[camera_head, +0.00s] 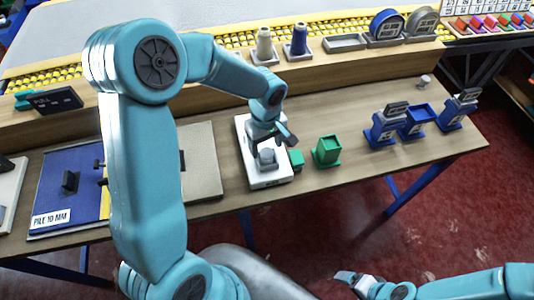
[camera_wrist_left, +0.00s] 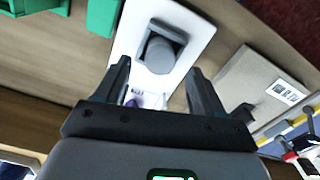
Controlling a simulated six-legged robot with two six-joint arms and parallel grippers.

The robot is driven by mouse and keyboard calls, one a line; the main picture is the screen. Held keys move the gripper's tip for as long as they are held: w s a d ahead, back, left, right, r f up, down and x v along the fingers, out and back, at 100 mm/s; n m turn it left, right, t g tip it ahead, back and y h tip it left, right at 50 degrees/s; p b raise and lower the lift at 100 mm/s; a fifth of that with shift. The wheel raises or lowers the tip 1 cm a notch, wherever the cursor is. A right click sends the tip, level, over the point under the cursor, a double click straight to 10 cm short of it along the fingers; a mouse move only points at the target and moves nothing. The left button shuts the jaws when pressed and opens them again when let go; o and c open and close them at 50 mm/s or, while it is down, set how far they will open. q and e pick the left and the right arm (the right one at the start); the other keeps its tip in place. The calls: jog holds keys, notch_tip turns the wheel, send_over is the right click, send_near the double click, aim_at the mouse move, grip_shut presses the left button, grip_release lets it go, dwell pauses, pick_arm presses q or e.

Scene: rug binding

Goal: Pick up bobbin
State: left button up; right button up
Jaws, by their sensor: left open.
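A white plate (camera_head: 284,174) lies on the table in front of my left gripper (camera_head: 268,142). A grey cylinder (camera_wrist_left: 158,54), which may be the bobbin, sits in a grey holder on this plate; in the head view it is a small grey shape (camera_head: 267,157). My left gripper (camera_wrist_left: 163,88) is open and empty over the plate, with the cylinder just beyond its fingertips. A small purple patch (camera_wrist_left: 131,101) shows between the fingers, partly hidden. My right gripper (camera_head: 347,277) is low at the front, away from the table; its jaws are too small to judge.
Blue holders (camera_head: 384,129) stand farther right. A beige board (camera_head: 202,165) lies to the left. Thread cones (camera_head: 264,46) stand on the back ledge. The table's right part has free room.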

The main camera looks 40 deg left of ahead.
pick_arm(q)
notch_tip(320, 180, down, 3)
jog(key=shift+r, duration=0.1)
jog(key=shift+w, duration=0.1)
jog(key=c, duration=0.9)
jog(key=shift+r, duration=0.1)
jog(key=c, duration=0.3)
